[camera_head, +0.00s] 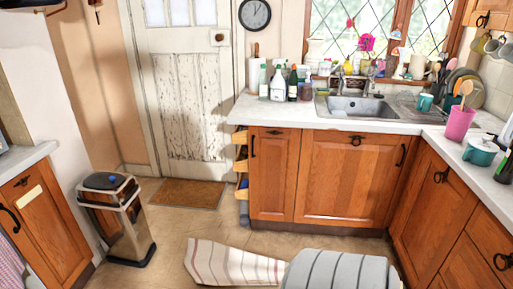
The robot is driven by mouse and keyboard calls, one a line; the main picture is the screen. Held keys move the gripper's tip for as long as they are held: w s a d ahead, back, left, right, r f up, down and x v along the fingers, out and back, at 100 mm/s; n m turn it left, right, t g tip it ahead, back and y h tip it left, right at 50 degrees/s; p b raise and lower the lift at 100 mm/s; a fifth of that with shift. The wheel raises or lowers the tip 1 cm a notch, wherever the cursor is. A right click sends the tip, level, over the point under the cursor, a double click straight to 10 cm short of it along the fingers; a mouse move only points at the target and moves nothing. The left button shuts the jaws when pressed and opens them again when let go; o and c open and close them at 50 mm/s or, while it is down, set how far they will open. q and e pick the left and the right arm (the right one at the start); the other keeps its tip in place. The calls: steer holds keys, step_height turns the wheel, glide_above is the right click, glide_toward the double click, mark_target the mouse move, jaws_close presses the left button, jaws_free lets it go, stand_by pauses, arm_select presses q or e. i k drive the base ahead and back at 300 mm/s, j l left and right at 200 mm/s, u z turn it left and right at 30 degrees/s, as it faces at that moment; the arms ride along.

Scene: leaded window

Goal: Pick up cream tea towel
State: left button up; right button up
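A cream cloth with thin reddish stripes (232,263) shows at the bottom middle of the head view. It looks like the cream tea towel, and its lower edge is cut off by the frame. A grey cloth with dark stripes (338,270) is right beside it on the right, also cut off at the bottom. I cannot tell what either cloth rests on. Neither of my grippers is in view.
A metal bin (118,220) stands on the floor at the left. A brown doormat (187,193) lies before the white door (190,90). Wooden cabinets (350,178) and a cluttered white worktop (400,124) run along the right.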

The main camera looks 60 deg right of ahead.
mark_target(209, 262)
steer(key=z, duration=1.7)
